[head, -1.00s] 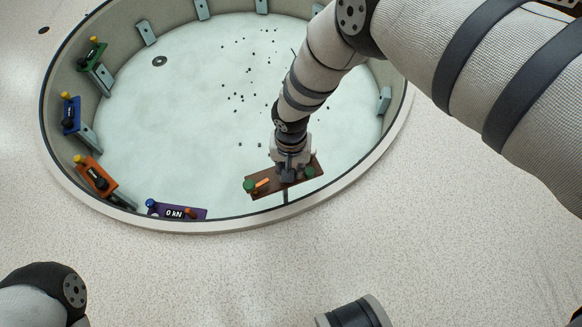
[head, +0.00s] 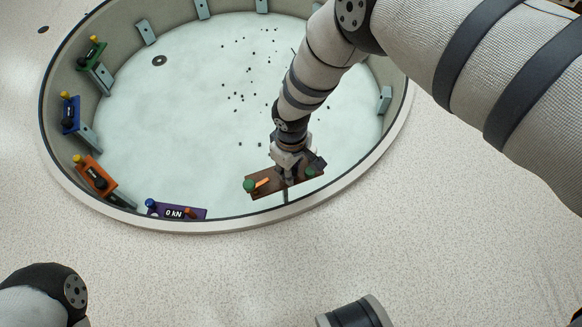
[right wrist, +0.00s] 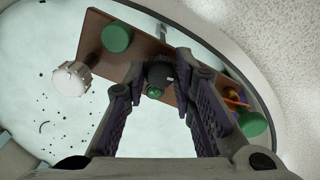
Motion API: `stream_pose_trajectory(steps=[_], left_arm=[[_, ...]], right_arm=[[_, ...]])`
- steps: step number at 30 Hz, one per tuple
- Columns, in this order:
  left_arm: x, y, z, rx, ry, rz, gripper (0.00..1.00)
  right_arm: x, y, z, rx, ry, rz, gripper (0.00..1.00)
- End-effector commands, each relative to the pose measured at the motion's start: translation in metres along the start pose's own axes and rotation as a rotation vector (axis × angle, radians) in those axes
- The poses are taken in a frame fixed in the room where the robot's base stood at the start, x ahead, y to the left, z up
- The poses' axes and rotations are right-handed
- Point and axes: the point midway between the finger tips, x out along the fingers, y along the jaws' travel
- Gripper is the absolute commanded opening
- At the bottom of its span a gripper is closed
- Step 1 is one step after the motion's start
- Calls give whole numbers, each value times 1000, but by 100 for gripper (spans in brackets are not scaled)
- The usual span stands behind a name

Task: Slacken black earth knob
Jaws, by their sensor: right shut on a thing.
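The black earth knob (right wrist: 159,73) is a dark round knob on a brown panel (right wrist: 182,70) in the right wrist view. My right gripper (right wrist: 158,70) is shut on it, with one finger on each side. In the head view my right gripper (head: 289,177) reaches down to the brown panel (head: 265,191) at the pit's near edge, and the knob is hidden behind the gripper there. My left gripper is not in view.
Green knobs (right wrist: 117,38) (right wrist: 252,124) sit towards the panel's ends, with a white knob (right wrist: 70,78) beside it. Purple (head: 187,212), orange (head: 96,175), blue (head: 70,115) and green (head: 92,54) panels line the pit wall. The pale floor outside is clear.

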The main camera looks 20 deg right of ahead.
Motion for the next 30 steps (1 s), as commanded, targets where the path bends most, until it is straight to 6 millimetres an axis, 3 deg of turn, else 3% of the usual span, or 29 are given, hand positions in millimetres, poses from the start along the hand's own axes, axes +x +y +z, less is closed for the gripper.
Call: stream_pose_trajectory(steps=[30], left_arm=[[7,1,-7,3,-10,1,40]], right_arm=[[0,0,0,-960,1,-1,0]])
